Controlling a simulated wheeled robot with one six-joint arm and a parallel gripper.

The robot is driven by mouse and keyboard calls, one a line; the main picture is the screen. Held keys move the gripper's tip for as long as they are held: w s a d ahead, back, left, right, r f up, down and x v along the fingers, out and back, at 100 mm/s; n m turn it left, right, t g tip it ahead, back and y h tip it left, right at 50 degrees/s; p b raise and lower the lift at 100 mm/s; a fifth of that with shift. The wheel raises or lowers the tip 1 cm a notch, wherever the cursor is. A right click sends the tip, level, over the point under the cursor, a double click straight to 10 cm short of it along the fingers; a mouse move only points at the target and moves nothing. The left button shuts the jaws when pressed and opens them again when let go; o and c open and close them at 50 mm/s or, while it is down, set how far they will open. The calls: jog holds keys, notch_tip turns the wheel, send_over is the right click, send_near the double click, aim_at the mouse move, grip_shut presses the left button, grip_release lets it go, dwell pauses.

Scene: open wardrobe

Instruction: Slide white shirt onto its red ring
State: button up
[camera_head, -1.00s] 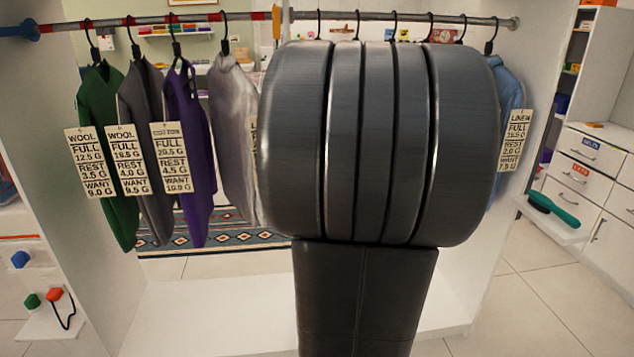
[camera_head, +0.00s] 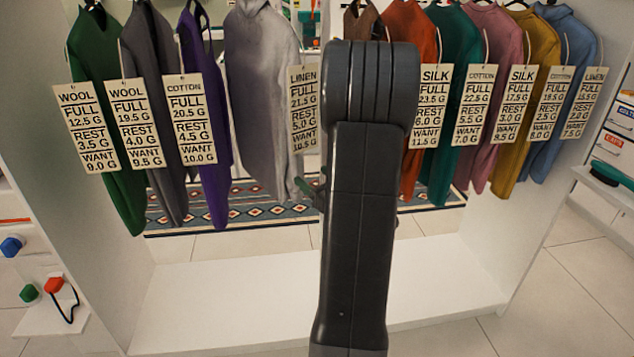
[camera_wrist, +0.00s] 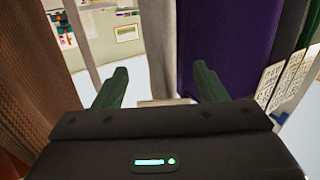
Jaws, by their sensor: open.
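The white shirt (camera_head: 262,95) hangs between the purple shirt (camera_head: 205,120) and a brown one (camera_head: 362,22) in the head view. It is pale grey-white, and its linen tag (camera_head: 303,105) hangs at its right edge. My gripper's green fingertips (camera_head: 308,188) show just left of my arm, low by the shirt's right side; the rest is hidden. In the wrist view my gripper (camera_wrist: 158,88) is open. A pale strip of cloth, apparently the white shirt (camera_wrist: 160,45), shows beyond and between the fingers. I cannot tell whether they touch it. The rail and red ring are out of view.
The purple shirt (camera_wrist: 228,45) is close to the right finger in the wrist view, and brown cloth (camera_wrist: 22,85) is at the left. Several tagged shirts hang close together to the right of my arm, such as the teal one (camera_head: 452,100). The wardrobe floor (camera_head: 240,290) is bare.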

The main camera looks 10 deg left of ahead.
aim_at(289, 160)
jog(key=x, duration=1.2)
jog(key=shift+w+f+b, duration=0.1)
jog(key=shift+b, duration=0.2)
jog(key=shift+c, duration=0.2)
jog(key=c, duration=1.3)
jog(key=shift+o, duration=0.2)
jog(key=shift+a, duration=0.1)
jog(key=shift+a, duration=0.1)
jog(key=shift+s+a+b, duration=0.3)
jog(key=shift+a+b, duration=0.15)
jog(key=shift+a, duration=0.25)
jog(key=o, duration=1.3)
